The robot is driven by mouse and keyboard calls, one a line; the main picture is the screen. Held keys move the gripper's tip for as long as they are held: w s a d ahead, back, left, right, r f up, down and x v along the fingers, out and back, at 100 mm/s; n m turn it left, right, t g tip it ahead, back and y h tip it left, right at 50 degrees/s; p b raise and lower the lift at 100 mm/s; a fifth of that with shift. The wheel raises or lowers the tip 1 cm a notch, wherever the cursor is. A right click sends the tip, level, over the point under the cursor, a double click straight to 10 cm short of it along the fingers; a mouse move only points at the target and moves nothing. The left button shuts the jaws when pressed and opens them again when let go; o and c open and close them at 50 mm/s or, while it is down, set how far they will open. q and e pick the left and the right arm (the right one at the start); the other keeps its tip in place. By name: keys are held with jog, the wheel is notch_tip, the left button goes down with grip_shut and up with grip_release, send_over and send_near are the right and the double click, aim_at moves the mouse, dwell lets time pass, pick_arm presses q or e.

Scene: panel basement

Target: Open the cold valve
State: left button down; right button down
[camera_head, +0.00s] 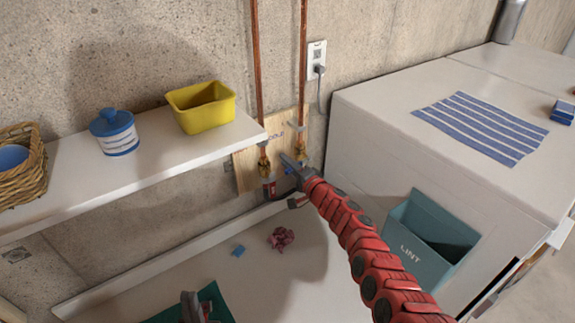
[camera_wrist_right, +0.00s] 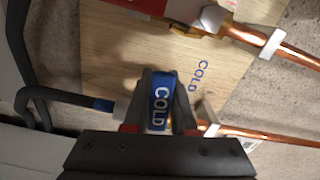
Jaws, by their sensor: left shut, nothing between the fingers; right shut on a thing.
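The cold valve's blue handle, marked COLD (camera_wrist_right: 161,103), sits between the fingers of my right gripper (camera_wrist_right: 162,90) in the right wrist view. In the head view my right gripper (camera_head: 291,166) reaches the plywood board (camera_head: 246,171) at the foot of the right copper pipe (camera_head: 303,60), and a bit of the blue handle (camera_head: 289,170) shows beside it. The fingers are shut on the handle. The valve body is mostly hidden by the gripper. My left gripper (camera_head: 193,306) is shut and empty at the bottom edge of the head view.
A red-handled valve (camera_head: 268,188) sits close left on the other pipe. A white shelf (camera_head: 170,155) holds a yellow tub (camera_head: 201,107), a blue-lidded jar (camera_head: 114,133) and a basket (camera_head: 22,170). A white machine (camera_head: 390,100) with a teal lint bin (camera_head: 425,245) stands right.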

jog(key=n+b, duration=0.1)
jog(key=f+n+b, duration=0.1)
jog(key=b, duration=0.1)
jog(key=f+n+b, duration=0.1)
jog(key=n+b, duration=0.1)
jog(key=shift+w+d, duration=0.2)
jog(key=shift+d, duration=0.1)
jog(key=c, duration=1)
grip_release()
jog(key=shift+o, duration=1.4)
jog(key=shift+w, duration=0.1)
